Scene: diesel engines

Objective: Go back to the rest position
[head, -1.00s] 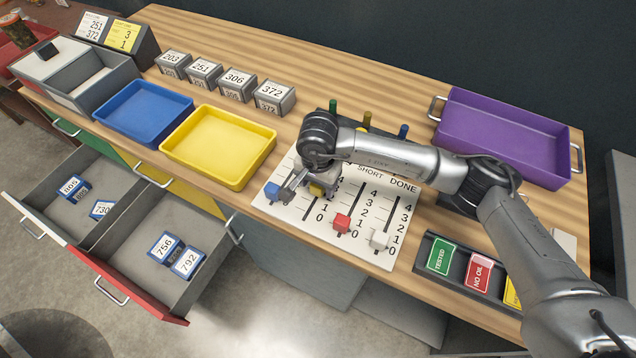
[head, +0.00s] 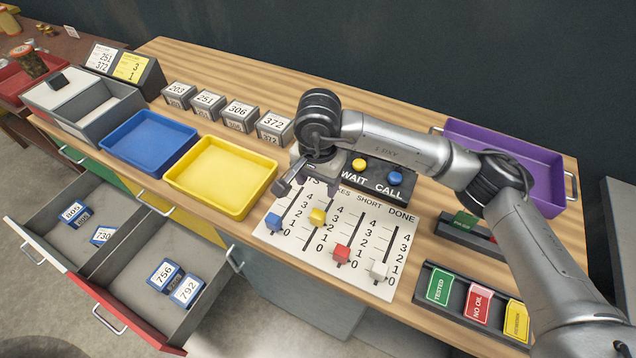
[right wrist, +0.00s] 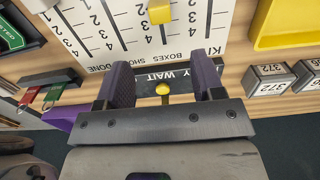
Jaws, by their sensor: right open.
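My right gripper (head: 306,184) is above the back left part of the white slider board (head: 290,246) in the head view. Its two purple-padded fingers (right wrist: 164,82) are apart and empty in the right wrist view. The board carries a blue slider (head: 273,221), a yellow slider (head: 317,216), a red slider (head: 341,253) and a white slider (head: 379,270). The dark button panel (head: 402,192) behind it has a yellow button (head: 359,164) and a blue button (head: 393,173); my arm hides its left part. My left gripper is not in view.
Blue (head: 148,139) and yellow (head: 219,177) trays stand left of the board, with numbered blocks (head: 239,114) behind. A purple crate (head: 548,190) is at the back right, partly behind my arm. A label rack (head: 472,303) stands front right. Open drawers (head: 135,245) jut out at front left.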

